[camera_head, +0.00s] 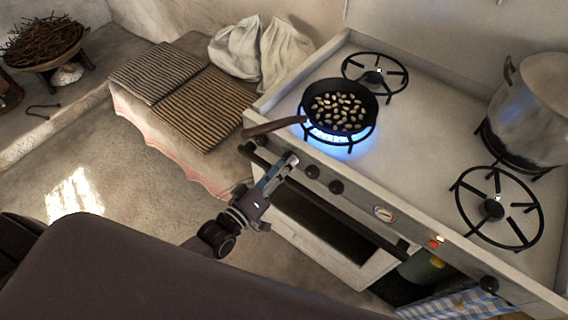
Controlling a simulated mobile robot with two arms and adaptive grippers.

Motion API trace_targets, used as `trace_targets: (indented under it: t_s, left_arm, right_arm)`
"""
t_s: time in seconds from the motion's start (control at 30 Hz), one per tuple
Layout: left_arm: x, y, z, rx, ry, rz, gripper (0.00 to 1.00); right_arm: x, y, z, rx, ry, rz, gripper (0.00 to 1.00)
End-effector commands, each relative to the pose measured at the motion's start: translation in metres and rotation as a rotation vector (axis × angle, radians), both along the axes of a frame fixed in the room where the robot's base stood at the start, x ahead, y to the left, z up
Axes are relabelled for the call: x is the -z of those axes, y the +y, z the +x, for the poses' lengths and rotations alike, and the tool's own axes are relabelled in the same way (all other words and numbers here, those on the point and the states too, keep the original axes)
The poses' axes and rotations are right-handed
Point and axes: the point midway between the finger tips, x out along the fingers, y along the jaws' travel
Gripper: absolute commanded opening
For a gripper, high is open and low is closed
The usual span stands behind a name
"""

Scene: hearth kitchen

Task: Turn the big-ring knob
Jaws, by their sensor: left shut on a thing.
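The white stove has a row of dark knobs on its front panel. One knob (250,146) is at the left end, and two more show right of my gripper, one nearer (312,172) and one farther (336,187). My left gripper (287,162) reaches up to the panel and is shut on a knob between these. The fingers hide that knob almost wholly, so its turn cannot be told. Another knob (488,284) is at the far right end. A large burner ring (344,143) burns blue under a pan. My right gripper is not in view.
The black pan (368,99) holds several pale beans or nuts, and its handle (272,127) sticks out over the panel just above my left gripper. A large pot (535,105) stands at back right. Two other burners, rear (375,76) and front right (494,208), are bare and unlit.

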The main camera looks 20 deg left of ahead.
Motion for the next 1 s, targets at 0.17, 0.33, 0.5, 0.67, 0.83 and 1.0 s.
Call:
trace_targets:
  t_s: [0.17, 0.33, 0.5, 0.67, 0.83, 1.0]
  left_arm:
    - [0.0007, -0.0003, -0.0004, 0.001, 0.023, -0.059, 0.04]
    - [0.0007, -0.0003, -0.0003, 0.0, 0.034, -0.085, 0.04]
    - [0.0008, -0.0003, -0.0003, 0.0, 0.036, -0.091, 0.04]
    - [0.0008, -0.0002, -0.0004, 0.0, 0.036, -0.09, 0.04]
    - [0.0008, -0.0002, -0.0004, 0.0, 0.036, -0.09, 0.35]
    - [0.0004, -0.0003, -0.0002, 0.0, 0.034, -0.09, 0.45]
  right_arm:
    - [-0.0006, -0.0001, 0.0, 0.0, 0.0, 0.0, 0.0]
    - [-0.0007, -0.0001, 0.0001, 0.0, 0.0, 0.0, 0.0]
    - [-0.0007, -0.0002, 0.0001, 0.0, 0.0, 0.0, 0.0]
    - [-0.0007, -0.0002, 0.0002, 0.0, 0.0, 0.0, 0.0]
    - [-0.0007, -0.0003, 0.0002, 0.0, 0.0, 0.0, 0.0]
    - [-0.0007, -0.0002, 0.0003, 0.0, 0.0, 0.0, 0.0]
